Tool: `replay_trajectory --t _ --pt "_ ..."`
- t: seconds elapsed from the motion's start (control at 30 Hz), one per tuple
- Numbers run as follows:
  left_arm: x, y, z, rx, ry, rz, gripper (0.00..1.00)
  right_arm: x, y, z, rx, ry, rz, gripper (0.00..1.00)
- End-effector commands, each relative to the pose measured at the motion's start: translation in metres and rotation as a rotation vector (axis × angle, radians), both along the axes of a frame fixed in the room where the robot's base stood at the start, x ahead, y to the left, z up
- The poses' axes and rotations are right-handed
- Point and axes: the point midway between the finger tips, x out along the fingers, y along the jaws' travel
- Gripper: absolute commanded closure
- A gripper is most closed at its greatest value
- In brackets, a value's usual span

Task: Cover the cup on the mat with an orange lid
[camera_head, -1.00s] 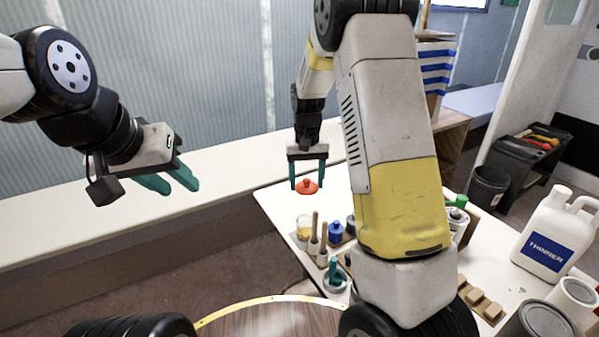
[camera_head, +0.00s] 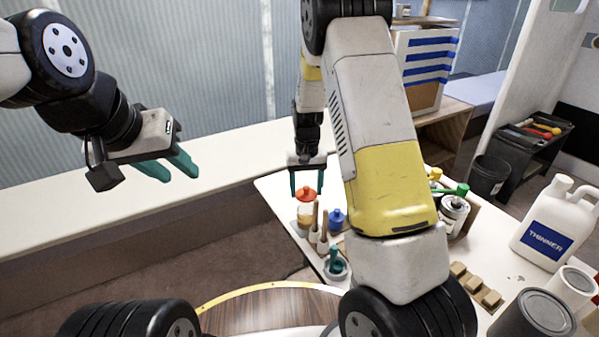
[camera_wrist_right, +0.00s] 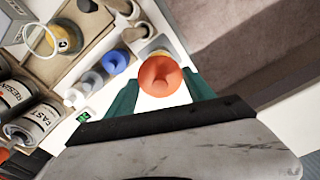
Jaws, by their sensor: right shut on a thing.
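An orange-red lid (camera_head: 306,194) with a round knob is between the teal fingers of my right gripper (camera_head: 307,188), which is shut on it. In the right wrist view the lid (camera_wrist_right: 160,76) sits between the fingertips, its knob toward the camera. The cup (camera_head: 305,217), clear with amber contents, stands just below the lid in the head view; the lid overlaps its top. I cannot tell whether they touch. In the wrist view the lid hides most of the cup. My left gripper (camera_head: 168,168) is open and empty, away at the left.
Wooden-handled tools (camera_head: 319,222), a blue-topped bottle (camera_head: 336,219) and a teal item in a round holder (camera_head: 336,264) stand close to the cup. A white thinner jug (camera_head: 545,225), cans and tan blocks (camera_head: 475,286) are at the right of the white table.

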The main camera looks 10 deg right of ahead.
Motion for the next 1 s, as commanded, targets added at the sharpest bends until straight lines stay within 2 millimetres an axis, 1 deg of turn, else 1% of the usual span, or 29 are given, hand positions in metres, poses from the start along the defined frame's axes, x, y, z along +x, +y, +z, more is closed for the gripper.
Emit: replay_trajectory --t 0.53,0.7,1.0 --pt "0.0 0.0 0.0 0.0 0.0 0.0 0.64 -0.001 0.0 -0.04 0.0 0.002 0.001 0.76" --pt "0.0 0.0 0.0 0.0 0.0 0.0 0.64 0.0 0.0 -0.044 0.0 0.0 0.001 0.76" --pt "0.0 0.0 0.0 0.0 0.0 0.0 0.64 0.0 0.0 -0.044 0.0 0.0 0.001 0.76"
